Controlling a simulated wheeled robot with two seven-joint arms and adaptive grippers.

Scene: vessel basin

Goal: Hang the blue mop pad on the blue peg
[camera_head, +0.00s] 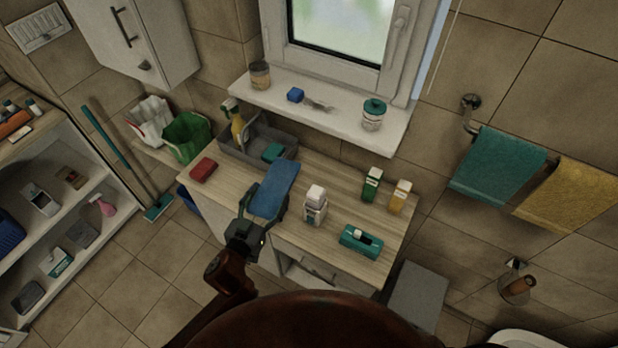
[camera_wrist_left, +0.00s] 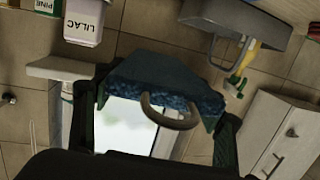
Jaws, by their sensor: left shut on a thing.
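The blue mop pad (camera_head: 277,187) is in my left gripper (camera_head: 262,208), over the front part of the wooden counter in the head view. In the left wrist view the pad (camera_wrist_left: 165,78) lies between the two dark fingers of the left gripper (camera_wrist_left: 155,102). A grey loop (camera_wrist_left: 172,121) curves out from the pad's near edge. The gripper is shut on the pad. I cannot make out a blue peg in either view. My right gripper is not in view.
The counter (camera_head: 330,218) carries a grey basin (camera_head: 235,148), a red sponge (camera_head: 203,169), a white bottle (camera_head: 315,206), a teal box (camera_head: 361,242) and two cartons. A window sill (camera_head: 335,118) juts out behind. Teal (camera_head: 497,165) and yellow (camera_head: 570,195) towels hang at right.

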